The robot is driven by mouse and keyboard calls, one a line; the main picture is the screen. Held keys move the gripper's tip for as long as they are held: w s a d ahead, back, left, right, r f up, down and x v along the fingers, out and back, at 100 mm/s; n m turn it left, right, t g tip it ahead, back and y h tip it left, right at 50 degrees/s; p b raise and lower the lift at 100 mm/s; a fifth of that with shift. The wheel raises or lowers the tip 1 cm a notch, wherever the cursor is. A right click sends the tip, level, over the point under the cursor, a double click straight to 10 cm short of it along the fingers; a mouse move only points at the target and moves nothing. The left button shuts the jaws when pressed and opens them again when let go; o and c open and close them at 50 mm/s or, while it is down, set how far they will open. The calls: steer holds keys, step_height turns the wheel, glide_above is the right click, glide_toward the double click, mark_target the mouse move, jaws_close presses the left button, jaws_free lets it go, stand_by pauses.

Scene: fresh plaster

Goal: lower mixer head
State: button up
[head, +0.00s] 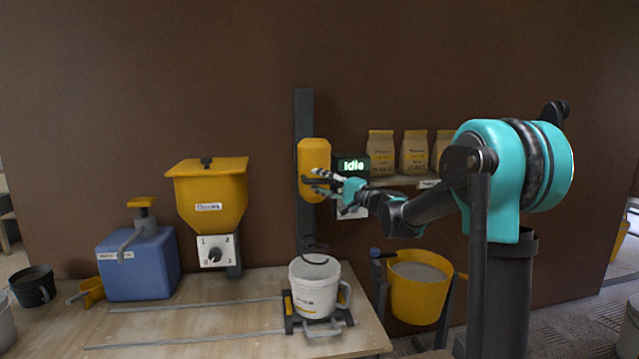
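The mixer head (313,156) is a yellow housing on a dark upright column (303,112) against the brown wall. Its dark looped whisk (314,246) hangs at the mouth of a white bucket (314,288); how far it reaches in is hard to tell. The bucket stands on a small carriage on the bench. My gripper (312,182) reaches in from the right, in front of the lower part of the mixer head. Its fingers look spread, with nothing seen between them. Whether they touch the housing cannot be told.
A green display (352,166) reading "Idle" is right of the head. Paper bags (414,153) stand on a shelf. A yellow hopper (207,197) and blue tank (140,266) are left. A yellow tub (418,297) is right of the bench. Rails (190,338) run leftward.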

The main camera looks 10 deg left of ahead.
jaws_close()
stand_by(0.3)
steer(key=shift+f, duration=0.15)
step_height(320, 180, down, 19)
steer(key=shift+r, duration=0.2)
stand_by(0.3)
steer(key=shift+s, duration=0.1)
steer(key=shift+c, duration=1.3)
jaws_free()
steer(key=shift+f, duration=0.15)
steer(key=shift+o, duration=1.3)
